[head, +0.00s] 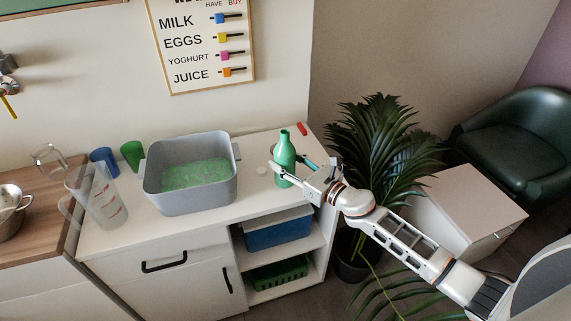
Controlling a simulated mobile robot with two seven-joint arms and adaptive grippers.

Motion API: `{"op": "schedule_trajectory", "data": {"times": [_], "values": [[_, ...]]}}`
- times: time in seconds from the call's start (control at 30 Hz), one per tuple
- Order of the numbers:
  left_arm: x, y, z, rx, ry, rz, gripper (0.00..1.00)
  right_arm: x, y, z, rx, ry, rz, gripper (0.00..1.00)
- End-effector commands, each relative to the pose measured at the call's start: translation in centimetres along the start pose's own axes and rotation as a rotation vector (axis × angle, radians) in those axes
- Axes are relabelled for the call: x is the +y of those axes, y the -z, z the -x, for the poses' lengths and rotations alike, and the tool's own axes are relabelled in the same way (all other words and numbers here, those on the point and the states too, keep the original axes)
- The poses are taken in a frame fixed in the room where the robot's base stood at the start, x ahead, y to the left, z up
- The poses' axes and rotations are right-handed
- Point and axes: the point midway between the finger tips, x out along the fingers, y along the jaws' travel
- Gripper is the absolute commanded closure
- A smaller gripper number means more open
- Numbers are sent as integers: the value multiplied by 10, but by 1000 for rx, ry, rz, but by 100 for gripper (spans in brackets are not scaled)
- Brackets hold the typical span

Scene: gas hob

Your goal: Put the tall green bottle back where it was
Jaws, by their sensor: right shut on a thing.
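The tall green bottle (284,152) stands upright at the right part of the white counter (225,219). My right gripper (281,172) reaches in from the right and is shut on the bottle's lower body. The bottle's base looks to be on or very close to the counter top; I cannot tell whether it touches. My left gripper is not in view.
A grey basin (190,199) with green contents stands left of the bottle. Blue (104,160) and green (132,154) cups and a clear measuring jug (103,205) are further left. A red item (302,129) lies at the back right. A plant (385,150) stands beside the counter.

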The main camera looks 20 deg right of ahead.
Motion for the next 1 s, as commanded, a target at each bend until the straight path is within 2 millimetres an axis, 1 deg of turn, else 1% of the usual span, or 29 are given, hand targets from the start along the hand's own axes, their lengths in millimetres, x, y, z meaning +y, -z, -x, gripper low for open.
{"op": "schedule_trajectory", "data": {"times": [0.03,0.13,0.3,0.33,0.4,0.7,0.83,0.87,0.97,1.0], "values": [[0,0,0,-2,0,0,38,0,-3,0,-3,0,1,90],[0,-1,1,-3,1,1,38,0,-3,0,-3,0,1,90],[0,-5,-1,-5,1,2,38,0,1,0,-2,0,1,90],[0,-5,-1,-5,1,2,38,0,3,0,0,0,1,55],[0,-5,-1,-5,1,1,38,0,2,0,-1,0,1,41],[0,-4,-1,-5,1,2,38,0,1,0,-1,0,1,41],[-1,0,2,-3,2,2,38,0,-3,0,-1,0,1,41],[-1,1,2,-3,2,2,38,0,-3,2,0,0,1,41],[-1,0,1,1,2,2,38,0,1,18,2,1,1,41],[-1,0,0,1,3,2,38,0,1,26,3,0,2,41]]}}
